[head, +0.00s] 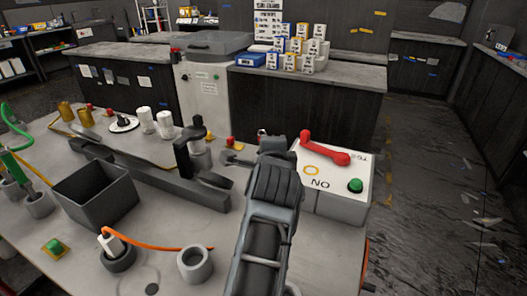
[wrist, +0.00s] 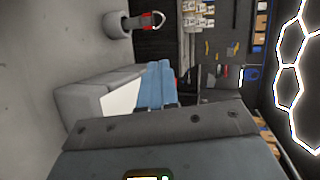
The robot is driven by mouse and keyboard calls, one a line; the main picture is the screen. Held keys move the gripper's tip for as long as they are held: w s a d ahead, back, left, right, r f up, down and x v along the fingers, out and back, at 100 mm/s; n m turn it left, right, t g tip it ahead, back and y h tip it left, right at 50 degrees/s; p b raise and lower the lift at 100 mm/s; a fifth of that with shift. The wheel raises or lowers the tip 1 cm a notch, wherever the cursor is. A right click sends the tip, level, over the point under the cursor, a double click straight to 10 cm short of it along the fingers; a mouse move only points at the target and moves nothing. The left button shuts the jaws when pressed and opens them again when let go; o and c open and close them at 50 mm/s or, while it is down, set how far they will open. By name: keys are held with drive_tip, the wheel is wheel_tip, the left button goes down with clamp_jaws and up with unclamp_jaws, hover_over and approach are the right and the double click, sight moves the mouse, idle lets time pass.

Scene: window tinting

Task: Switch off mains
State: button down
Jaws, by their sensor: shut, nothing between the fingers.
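A grey switch box (head: 335,205) with a white top plate stands at the right end of the workbench. My arm reaches in from the bottom of the head view, and my gripper (head: 268,137) is just left of the box's far left corner and the lever. In the wrist view my gripper's bluish fingers (wrist: 155,85) are together and empty beside a pale box (wrist: 100,98). I cannot tell whether they touch the lever.
The workbench (head: 190,235) carries a dark open bin (head: 97,193), a long grey bar fixture (head: 150,178), white cylinders (head: 165,125), a grey ring holder (head: 195,263) and an orange cable (head: 155,248). Behind stand counters with small boxes. The floor at right is open, with scattered debris.

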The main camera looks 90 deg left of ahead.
drive_tip(key=shift+s+d+r, duration=0.25)
drive_tip(key=shift+s+d, duration=0.25)
drive_tip(key=shift+d, duration=0.2)
drive_tip(key=shift+s+d+r, duration=0.2)
drive_tip(key=shift+s+d, duration=0.3)
drive_tip(key=shift+d, duration=0.15)
